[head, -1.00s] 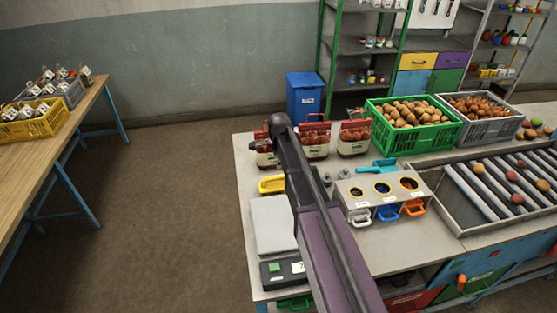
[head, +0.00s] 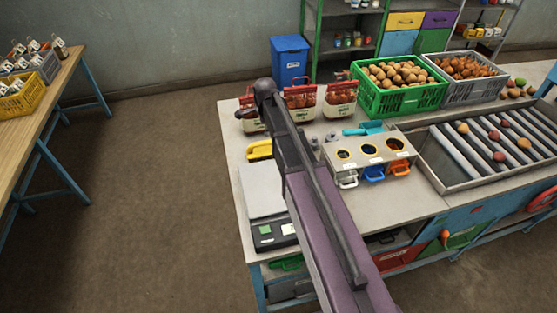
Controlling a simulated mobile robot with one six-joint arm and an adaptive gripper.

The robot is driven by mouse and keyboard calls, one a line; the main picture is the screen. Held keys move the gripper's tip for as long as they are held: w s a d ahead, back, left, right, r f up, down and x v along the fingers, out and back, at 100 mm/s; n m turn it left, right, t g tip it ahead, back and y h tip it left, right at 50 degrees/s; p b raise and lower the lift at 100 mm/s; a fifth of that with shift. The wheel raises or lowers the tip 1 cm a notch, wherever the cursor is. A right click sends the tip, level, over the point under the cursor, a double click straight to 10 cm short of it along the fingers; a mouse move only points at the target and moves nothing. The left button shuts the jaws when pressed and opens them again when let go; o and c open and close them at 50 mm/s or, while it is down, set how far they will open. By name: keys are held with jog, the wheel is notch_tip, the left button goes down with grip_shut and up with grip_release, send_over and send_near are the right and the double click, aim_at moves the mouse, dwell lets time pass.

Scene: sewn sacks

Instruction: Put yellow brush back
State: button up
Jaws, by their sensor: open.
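The yellow brush (head: 260,150) lies on the workbench (head: 232,150) near its left edge, behind the scale (head: 262,190). Its right end is close to my arm in the picture. My purple and dark arm reaches from the bottom of the view up over the bench, and its far dark end shows in front of the red-topped packs. My gripper cannot be made out; the arm hides what is behind and below it. No holder for the brush can be made out.
Red-topped packs (head: 340,92) stand along the bench's back. A sorting box with three holes (head: 400,146) and a blue-green scoop (head: 364,129) are right of my arm. Beyond are a green crate (head: 400,104), a grey crate (head: 474,96) and a roller tray (head: 440,172). Floor is clear at left.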

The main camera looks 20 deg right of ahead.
jog(key=s+n+g, duration=0.2)
jog(key=s+n, duration=1.5)
jog(key=s, duration=0.8)
jog(key=shift+s+d+f, duration=0.15)
jog(key=shift+s+d, duration=0.15)
